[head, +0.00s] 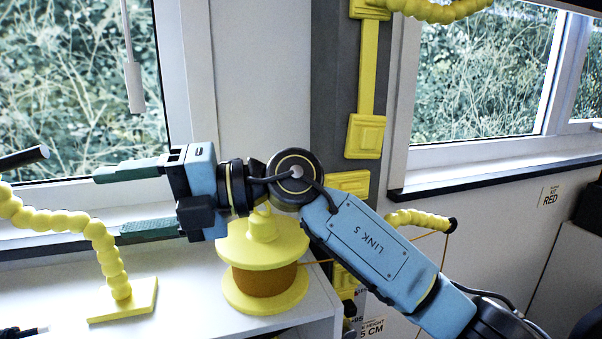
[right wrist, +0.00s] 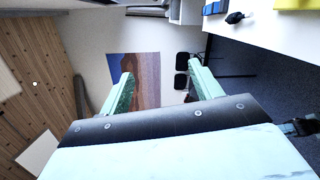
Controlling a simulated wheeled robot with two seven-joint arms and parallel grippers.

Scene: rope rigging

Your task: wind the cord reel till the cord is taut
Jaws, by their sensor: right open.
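The cord reel (head: 264,249) stands on the white surface in the head view, with yellow flanges, a yellow knob on top and orange-brown cord (head: 264,285) wound around its middle. A thin orange cord runs from its right side towards the dark post, then is partly hidden by my right arm. Thin line also shows near the black-tipped yellow arm (head: 416,218). My right gripper (head: 122,202) is open and points left, above and left of the reel. Nothing shows between its green fingers. In the right wrist view its fingers (right wrist: 160,92) are apart and empty. My left gripper is not visible.
A beaded yellow arm on a square yellow base (head: 123,299) stands left of the reel, close to my right gripper. The dark post (head: 334,100) with yellow fittings rises behind. Windows are behind the white shelf (head: 190,280). A black-tipped rod (head: 25,158) is at far left.

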